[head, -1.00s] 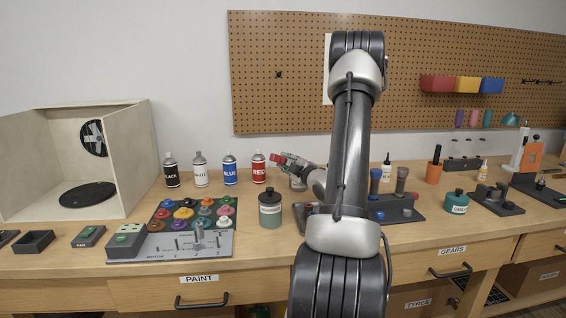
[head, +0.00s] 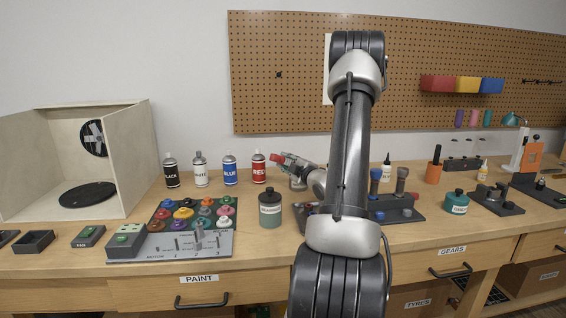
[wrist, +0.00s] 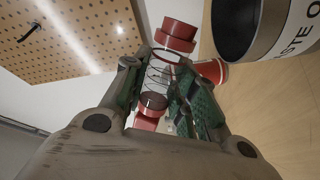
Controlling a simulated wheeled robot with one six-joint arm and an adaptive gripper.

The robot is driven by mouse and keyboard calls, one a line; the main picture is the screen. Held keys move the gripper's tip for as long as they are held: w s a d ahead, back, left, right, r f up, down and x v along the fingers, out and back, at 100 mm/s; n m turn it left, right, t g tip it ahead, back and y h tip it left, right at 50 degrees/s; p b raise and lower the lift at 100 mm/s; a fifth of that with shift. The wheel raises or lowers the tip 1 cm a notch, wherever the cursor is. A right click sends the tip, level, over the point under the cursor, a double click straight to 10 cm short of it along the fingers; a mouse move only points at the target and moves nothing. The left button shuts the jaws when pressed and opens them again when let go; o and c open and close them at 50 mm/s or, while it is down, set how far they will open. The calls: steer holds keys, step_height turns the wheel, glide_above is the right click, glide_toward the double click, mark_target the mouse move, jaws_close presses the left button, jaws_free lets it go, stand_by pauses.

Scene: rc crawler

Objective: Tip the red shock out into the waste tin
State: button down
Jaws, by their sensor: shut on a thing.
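The red shock (wrist: 176,36) has red ends and a coil spring around a clear body. My gripper (wrist: 158,88) is shut on its middle in the wrist view, and the shock lies along between the fingers. In the head view, the shock's red end (head: 276,157) sticks out to the left of my gripper (head: 288,162), above the bench.
Paint cans stand behind, the red one (head: 259,168) close to the shock's end. A paint board (head: 186,240) lies left of the tin. A dark stand with shock parts (head: 400,212) is right of my arm. Bare bench lies in front of the tin.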

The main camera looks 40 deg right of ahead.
steer(key=n, duration=0.3)
steer(key=shift+a+f+n, duration=0.15)
steer(key=shift+f+n, duration=0.15)
steer(key=n, duration=0.3)
steer(key=shift+a+f+n, duration=0.1)
steer(key=shift+f+n, duration=0.1)
steer(key=shift+n, duration=0.1)
steer(key=r+n, duration=0.1)
steer(key=n, duration=0.1)
steer(key=d+r+n, duration=0.1)
steer(key=n, duration=0.2)
steer(key=d+r+n, duration=0.1)
steer(key=n, duration=0.1)
steer(key=shift+s+r, duration=0.15)
steer(key=shift+r, duration=0.25)
steer(key=shift+d+r+n, duration=0.15)
steer(key=shift+r+n, duration=0.15)
steer(key=shift+n, duration=0.7)
steer(key=shift+s, duration=0.1)
